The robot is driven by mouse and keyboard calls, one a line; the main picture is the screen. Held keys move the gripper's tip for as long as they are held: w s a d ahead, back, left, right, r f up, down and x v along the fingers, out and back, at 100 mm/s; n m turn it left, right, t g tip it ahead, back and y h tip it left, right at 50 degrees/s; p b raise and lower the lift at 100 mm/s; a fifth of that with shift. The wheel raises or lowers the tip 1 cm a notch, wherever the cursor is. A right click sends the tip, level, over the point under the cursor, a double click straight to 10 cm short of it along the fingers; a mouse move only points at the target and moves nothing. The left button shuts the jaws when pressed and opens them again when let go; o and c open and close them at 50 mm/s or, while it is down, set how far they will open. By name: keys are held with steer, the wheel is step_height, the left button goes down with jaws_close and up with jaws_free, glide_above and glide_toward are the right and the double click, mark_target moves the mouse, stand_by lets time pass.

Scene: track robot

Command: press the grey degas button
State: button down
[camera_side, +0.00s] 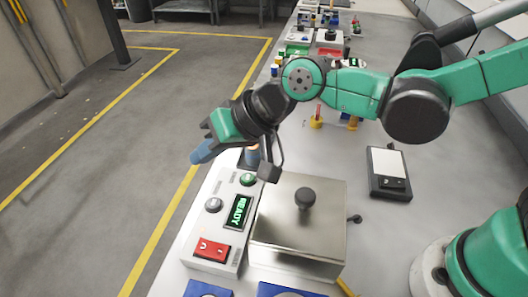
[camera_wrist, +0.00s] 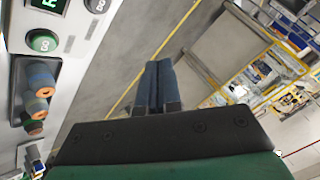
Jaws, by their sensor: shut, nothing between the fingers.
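The grey button (camera_side: 213,204) is a round knob on the white control panel (camera_side: 221,228), left of the lit green READY display (camera_side: 237,211). In the wrist view a pale grey button (camera_wrist: 97,4) is cut by the top edge; its label is too small to read. A green button (camera_side: 248,179) sits at the panel's far end and also shows in the wrist view (camera_wrist: 42,40). My gripper (camera_side: 200,153) is shut and empty, its blue fingers together (camera_wrist: 158,85). It points left, above and beyond the panel's far end, apart from the grey button.
A steel-lidded box with a black knob (camera_side: 304,199) stands right of the panel. A red switch (camera_side: 211,249) is at the panel's near end. Blue and orange cylinders (camera_wrist: 38,80) stand beyond the panel. A scale (camera_side: 388,173) lies further right. Open floor is left of the bench.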

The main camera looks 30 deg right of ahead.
mark_target(218, 204)
steer(key=shift+f, duration=4.1)
steer(key=shift+f, duration=0.4)
steer(key=shift+f, duration=0.35)
steer(key=shift+r, duration=0.8)
steer(key=shift+r, duration=2.5)
